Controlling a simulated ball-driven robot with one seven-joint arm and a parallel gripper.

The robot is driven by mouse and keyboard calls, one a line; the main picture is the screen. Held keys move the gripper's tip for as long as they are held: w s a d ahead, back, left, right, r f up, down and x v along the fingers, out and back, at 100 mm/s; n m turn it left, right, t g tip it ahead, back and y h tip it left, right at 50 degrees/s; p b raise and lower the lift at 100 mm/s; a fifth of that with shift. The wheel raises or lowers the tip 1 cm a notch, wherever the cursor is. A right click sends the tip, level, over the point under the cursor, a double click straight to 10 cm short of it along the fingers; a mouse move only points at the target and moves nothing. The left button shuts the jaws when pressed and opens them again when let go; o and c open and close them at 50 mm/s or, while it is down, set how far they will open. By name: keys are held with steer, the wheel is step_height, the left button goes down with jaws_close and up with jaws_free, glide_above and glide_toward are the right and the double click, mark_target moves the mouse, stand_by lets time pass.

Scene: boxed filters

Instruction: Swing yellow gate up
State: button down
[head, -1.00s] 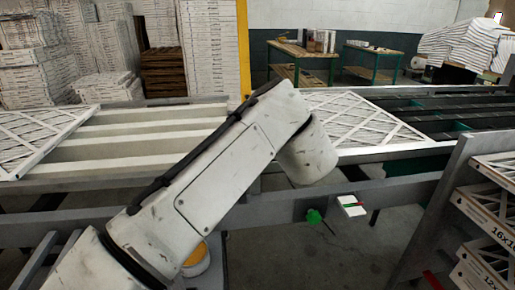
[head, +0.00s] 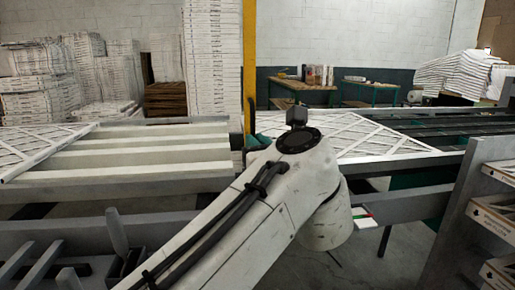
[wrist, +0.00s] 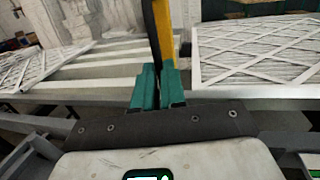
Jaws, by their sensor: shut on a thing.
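The yellow gate (head: 249,60) stands as an upright bar behind my arm in the head view, with a black strip along its lower part. In the wrist view the yellow bar (wrist: 165,30) and its black side rise from between my fingers. My gripper (wrist: 158,78) has teal fingers shut on the gate's lower part. In the head view my arm hides most of the gripper, and the gate's lower end and pivot are hidden.
A white framed filter (head: 375,135) lies right of the gate on the conveyor, another (head: 35,148) at the left. Pale slats (head: 140,158) lie between them. A grey rail (head: 415,203) crosses in front. A rack of boxed filters (head: 495,215) stands close at right.

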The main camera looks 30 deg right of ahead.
steer(key=shift+f, duration=0.1)
steer(key=c, duration=1.2)
jaws_free()
steer(key=shift+a, duration=0.1)
steer(key=shift+s, duration=0.15)
steer(key=b+v, duration=0.3)
steer(key=v, duration=0.5)
steer(key=shift+f+b, duration=0.3)
steer(key=b+v, duration=0.1)
steer(key=b, duration=0.2)
steer(key=b+v, duration=0.1)
steer(key=b, duration=0.2)
steer(key=shift+s+a+r, duration=0.1)
steer(key=shift+s+r, duration=0.1)
steer(key=shift+s, duration=0.05)
steer(key=shift+r, duration=0.1)
